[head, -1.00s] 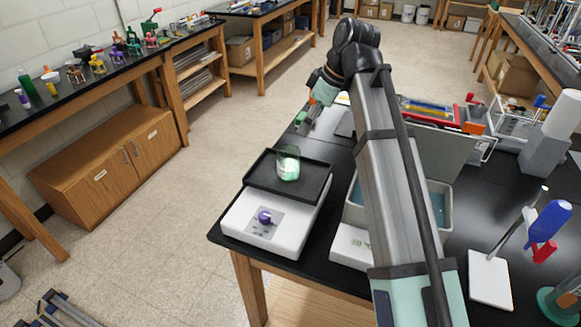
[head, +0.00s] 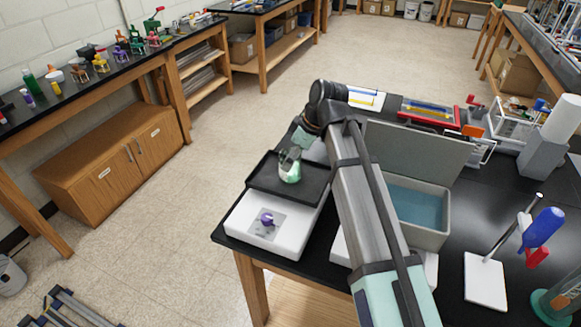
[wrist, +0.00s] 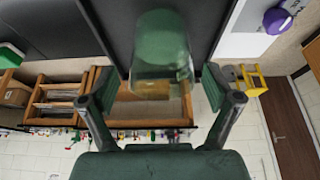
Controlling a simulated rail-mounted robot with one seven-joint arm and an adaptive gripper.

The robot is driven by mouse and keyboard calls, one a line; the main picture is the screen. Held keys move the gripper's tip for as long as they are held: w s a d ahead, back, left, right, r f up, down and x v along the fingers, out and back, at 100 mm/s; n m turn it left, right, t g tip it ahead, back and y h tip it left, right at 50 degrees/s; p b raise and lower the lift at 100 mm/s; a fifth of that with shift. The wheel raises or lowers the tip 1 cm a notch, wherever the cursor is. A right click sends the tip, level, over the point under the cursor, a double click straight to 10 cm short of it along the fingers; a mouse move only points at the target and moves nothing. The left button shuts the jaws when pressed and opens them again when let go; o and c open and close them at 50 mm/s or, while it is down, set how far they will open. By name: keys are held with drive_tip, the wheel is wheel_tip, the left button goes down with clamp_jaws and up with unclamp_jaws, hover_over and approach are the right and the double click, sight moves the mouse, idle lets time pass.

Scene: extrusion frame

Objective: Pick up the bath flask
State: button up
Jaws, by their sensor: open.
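A clear glass flask (head: 289,170) with pale green liquid stands upright on the black tray (head: 262,180) of the white shaker in the head view. In the wrist view the flask (wrist: 162,45) looks dark green and sits in line with the gap between my fingers. My gripper (wrist: 160,82) is open, with one finger on either side of the flask's near end and visible gaps to both. I cannot tell how deep the flask sits between the fingers. In the head view my gripper is at the flask's far right side, partly hidden by my arm.
Free floor lies left of the bench.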

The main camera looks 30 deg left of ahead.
drive_tip(key=shift+p+x, duration=0.8)
drive_tip(key=shift+x, duration=1.55)
drive_tip(key=c, duration=1.1)
